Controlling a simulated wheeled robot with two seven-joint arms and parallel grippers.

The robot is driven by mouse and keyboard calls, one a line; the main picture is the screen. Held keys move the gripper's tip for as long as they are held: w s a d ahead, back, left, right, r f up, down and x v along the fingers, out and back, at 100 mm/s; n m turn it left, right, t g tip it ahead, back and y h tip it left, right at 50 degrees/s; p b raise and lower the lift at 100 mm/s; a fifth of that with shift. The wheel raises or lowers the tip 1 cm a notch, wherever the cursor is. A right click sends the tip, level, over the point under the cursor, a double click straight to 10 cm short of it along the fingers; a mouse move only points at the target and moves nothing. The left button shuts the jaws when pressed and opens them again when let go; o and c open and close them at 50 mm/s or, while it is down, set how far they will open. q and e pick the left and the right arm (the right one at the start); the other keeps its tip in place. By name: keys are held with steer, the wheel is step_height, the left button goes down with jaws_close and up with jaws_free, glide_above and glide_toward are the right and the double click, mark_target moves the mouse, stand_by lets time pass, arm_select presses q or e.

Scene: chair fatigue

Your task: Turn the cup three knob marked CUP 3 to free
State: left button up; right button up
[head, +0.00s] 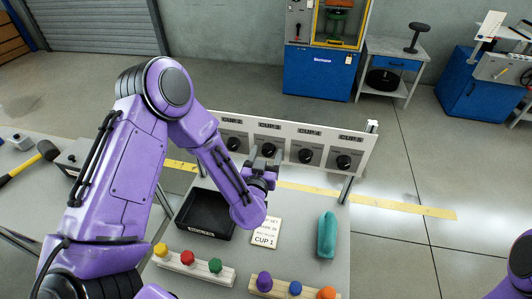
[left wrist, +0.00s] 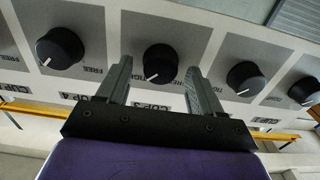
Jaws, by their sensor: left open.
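The CUP 3 knob (head: 267,150) is a round black knob on a grey plate of the white panel. In the left wrist view, the same knob (left wrist: 160,62) shows between the two fingertips. Its white pointer leans down and left, toward the side printed TIGHT. The CUP 3 label is partly legible below it. My left gripper (head: 264,163) is open, facing the panel in front of this knob. In the left wrist view, my left gripper's fingers (left wrist: 160,80) stand either side of the knob; I cannot tell whether they touch it. My right gripper is out of view.
Similar black knobs flank it: one (head: 234,144) to the left and others (head: 305,156) to the right, closely spaced. A black tray (head: 183,221), a CUP 1 card (head: 266,233), a teal object (head: 327,235) and racks of coloured knobs (head: 205,268) lie on the grey table.

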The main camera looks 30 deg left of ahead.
arm_select(q)
steer(key=c, duration=1)
